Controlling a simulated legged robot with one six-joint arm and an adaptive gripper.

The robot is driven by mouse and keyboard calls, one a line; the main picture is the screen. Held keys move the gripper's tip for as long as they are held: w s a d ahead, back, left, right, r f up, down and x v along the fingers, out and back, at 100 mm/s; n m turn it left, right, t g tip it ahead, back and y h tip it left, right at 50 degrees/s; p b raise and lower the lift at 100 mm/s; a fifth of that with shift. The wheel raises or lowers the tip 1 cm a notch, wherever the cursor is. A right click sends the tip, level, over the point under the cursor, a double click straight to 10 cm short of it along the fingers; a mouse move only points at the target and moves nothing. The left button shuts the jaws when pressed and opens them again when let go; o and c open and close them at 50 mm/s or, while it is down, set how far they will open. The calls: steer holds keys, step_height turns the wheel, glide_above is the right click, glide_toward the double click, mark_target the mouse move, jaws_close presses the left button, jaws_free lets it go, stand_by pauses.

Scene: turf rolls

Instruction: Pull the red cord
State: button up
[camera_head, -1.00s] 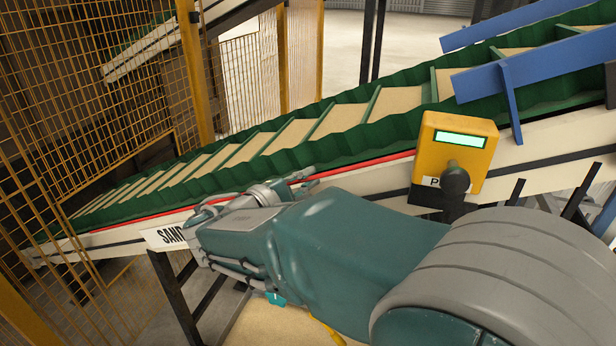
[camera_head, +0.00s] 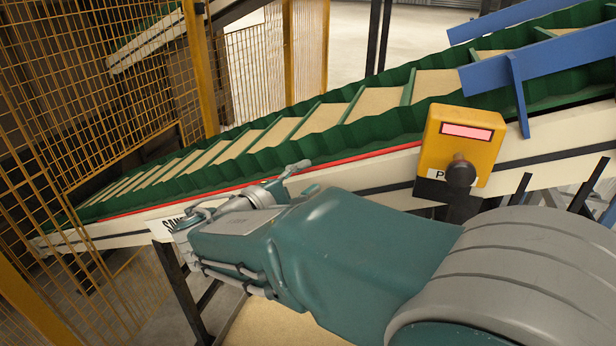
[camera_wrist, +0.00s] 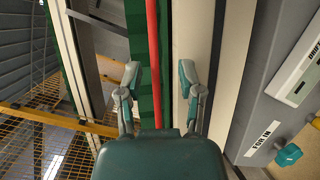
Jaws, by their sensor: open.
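The red cord (camera_head: 350,158) runs along the side of the green conveyor, sloping up from left to right. In the wrist view the red cord (camera_wrist: 152,60) runs top to bottom between the two fingers of my gripper (camera_wrist: 158,80). The gripper is open, with a finger on each side of the cord and gaps to both; whether the cord lies fully between the fingertips in depth I cannot tell. In the head view my gripper (camera_head: 297,168) shows only in part past my arm, close to the cord.
A yellow control box (camera_head: 462,148) with a red-lit display and a dark knob is fixed on the conveyor's side. The green belt (camera_head: 240,150) carries sand-coloured material. Yellow mesh fencing (camera_head: 90,90) stands at left. A grey panel (camera_wrist: 262,100) stands at right in the wrist view.

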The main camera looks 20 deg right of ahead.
steer(key=v, duration=1.1)
steer(key=shift+a+f, duration=0.1)
